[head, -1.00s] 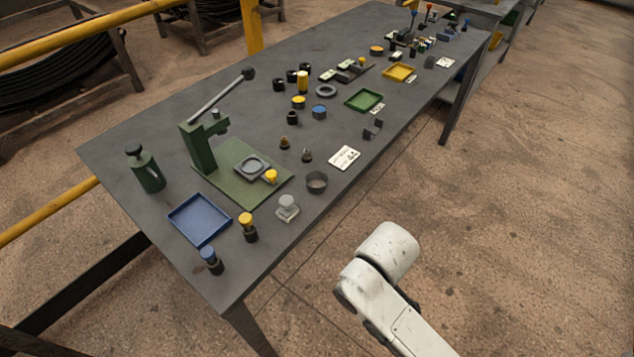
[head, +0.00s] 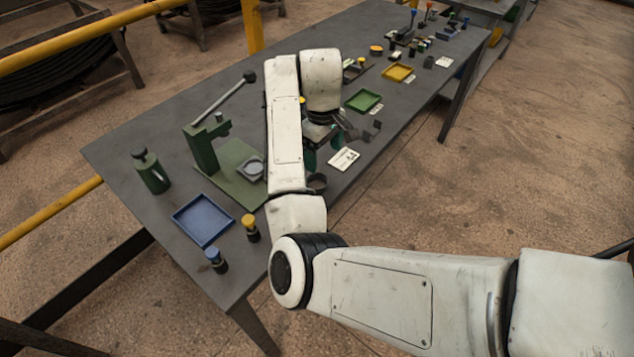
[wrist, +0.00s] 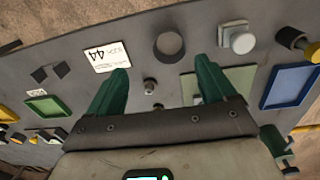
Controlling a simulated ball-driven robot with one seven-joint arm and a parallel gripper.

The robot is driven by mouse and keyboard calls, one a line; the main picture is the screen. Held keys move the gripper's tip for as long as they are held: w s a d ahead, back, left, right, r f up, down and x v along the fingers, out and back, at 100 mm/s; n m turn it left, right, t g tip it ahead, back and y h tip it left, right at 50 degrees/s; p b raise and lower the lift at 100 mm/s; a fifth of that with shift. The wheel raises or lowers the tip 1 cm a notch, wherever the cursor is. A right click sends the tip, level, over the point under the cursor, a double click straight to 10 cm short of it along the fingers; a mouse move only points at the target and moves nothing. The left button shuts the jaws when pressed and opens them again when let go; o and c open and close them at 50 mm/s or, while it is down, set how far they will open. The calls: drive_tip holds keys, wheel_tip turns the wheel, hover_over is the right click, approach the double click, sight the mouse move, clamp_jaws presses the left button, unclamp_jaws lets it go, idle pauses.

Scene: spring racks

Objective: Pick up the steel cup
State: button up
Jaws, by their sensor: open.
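The steel cup (wrist: 168,45) is a short, dark grey, round, open-topped cup standing upright on the workbench. In the wrist view it lies beyond my fingertips, towards the near edge of the bench. In the head view the cup (head: 317,182) shows just right of my forearm, which covers part of it. My gripper (wrist: 162,66) has two green fingers spread apart with nothing held between them. In the head view my gripper (head: 322,149) hangs over the bench, just behind the cup and partly hidden by my arm.
A blue tray (head: 203,220) and green press (head: 203,150) are further left.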

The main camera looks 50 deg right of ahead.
sight(317, 186)
drive_tip(key=shift+y, duration=0.3)
drive_tip(key=f, duration=0.3)
drive_tip(key=w+f, duration=0.1)
drive_tip(key=f, duration=0.2)
drive_tip(key=f+p, duration=0.1)
drive_tip(key=f, duration=0.2)
drive_tip(key=shift+w+a+f, duration=0.15)
drive_tip(key=shift+a+f, duration=0.2)
drive_tip(key=shift+c, duration=0.4)
drive_tip(key=c, duration=1.1)
drive_tip(key=shift+o, duration=0.2)
